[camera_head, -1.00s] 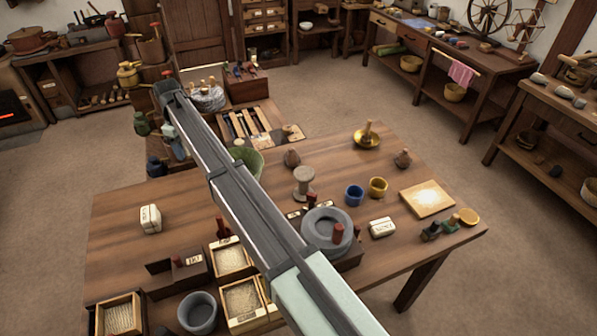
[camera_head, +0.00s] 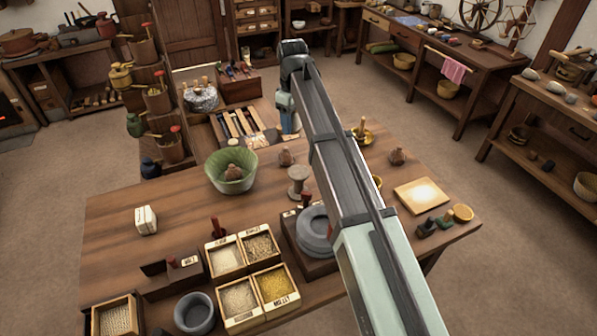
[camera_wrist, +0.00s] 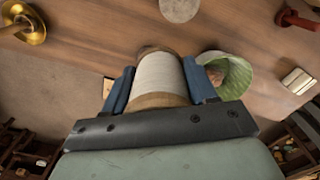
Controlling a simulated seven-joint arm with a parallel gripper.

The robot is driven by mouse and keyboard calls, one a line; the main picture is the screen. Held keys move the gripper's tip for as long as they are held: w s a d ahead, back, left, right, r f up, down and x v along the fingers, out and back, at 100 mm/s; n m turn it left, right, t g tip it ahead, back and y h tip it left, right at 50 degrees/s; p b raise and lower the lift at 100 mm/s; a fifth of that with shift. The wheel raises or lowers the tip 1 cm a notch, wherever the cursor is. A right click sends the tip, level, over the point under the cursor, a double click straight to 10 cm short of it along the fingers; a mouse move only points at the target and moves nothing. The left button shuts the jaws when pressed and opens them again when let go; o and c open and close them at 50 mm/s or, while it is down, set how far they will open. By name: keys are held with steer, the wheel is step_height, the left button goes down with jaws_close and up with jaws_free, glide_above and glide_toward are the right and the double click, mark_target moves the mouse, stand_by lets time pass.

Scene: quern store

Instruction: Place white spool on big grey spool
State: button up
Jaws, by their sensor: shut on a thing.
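The white spool (camera_wrist: 160,78), with a pale winding and tan ends, lies between the blue fingers of my gripper (camera_wrist: 161,84) in the wrist view. The fingers are shut on its sides. The big grey spool (camera_head: 298,181) stands upright on the table, right of the green bowl, nearer the head camera than my gripper. Its round top (camera_wrist: 180,8) shows at the wrist view's upper edge, apart from the held spool.
The green bowl (camera_head: 229,185) holds a brown object. Brown weights (camera_head: 286,157) and (camera_head: 396,156) stand nearby. A brass dish with a peg (camera_head: 364,136) lies right of my arm. A grey quern (camera_head: 312,226) and grain boxes (camera_head: 240,299) are at the front. The left table middle is mostly clear.

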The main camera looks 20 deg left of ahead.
steer(key=n, duration=0.2)
glide_above(298, 171)
steer(key=shift+n, duration=0.5)
steer(key=shift+d+f, duration=0.1)
steer(key=shift+f, duration=5.35)
steer(key=shift+f, duration=0.1)
steer(key=o, duration=1.1)
steer(key=shift+c, duration=0.2)
step_height(298, 171, up, 12)
